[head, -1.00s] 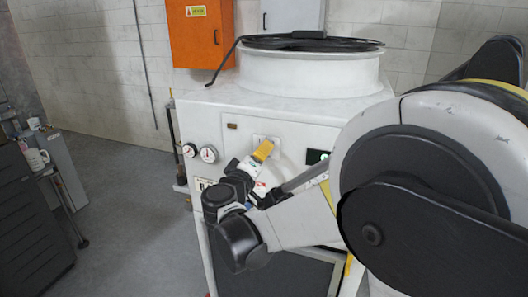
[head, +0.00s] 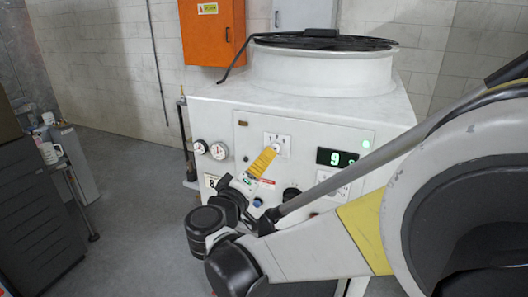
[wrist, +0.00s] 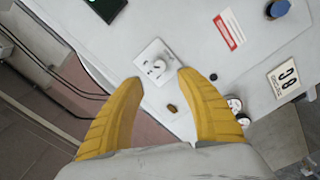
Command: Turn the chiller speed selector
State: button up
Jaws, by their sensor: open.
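The chiller is a white machine (head: 215,110) with a panel on its front. What looks like the speed selector is a small white knob on a square white plate (head: 285,141) with marks I cannot read clearly. In the wrist view the selector (wrist: 155,66) lies just beyond the fingertips, roughly between them. My gripper (head: 271,152) has yellow fingers and reaches up to the plate from below, partly covering it. In the wrist view my gripper (wrist: 158,79) is wide open with nothing between its fingers. I cannot tell whether a finger touches the plate.
A lit green display (head: 336,157) is right of the plate, with a dark round knob (head: 291,193) below. Two gauges (head: 210,149) are at left. An orange box (head: 212,30) hangs on the wall. A dark cabinet (head: 38,205) stands far left, with open floor between.

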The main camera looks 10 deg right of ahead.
jog(key=v, duration=0.3)
jog(key=shift+s+a, duration=0.2)
jog(key=shift+s, duration=0.15)
jog(key=s+d+f+m+g+y, duration=0.2)
jog(key=s+d+f+g+y, duration=0.1)
jog(key=s+d+f+g, duration=0.55)
jog(key=s+a+f+m+y, duration=0.1)
jog(key=s+f+m+y, duration=0.1)
jog(key=s+y, duration=0.5)
jog(key=s+f+t, duration=0.1)
jog(key=s, duration=0.3)
jog(key=shift+s+a+m, duration=0.25)
jog(key=shift+s+m, duration=0.05)
jog(key=shift+s, duration=0.1)
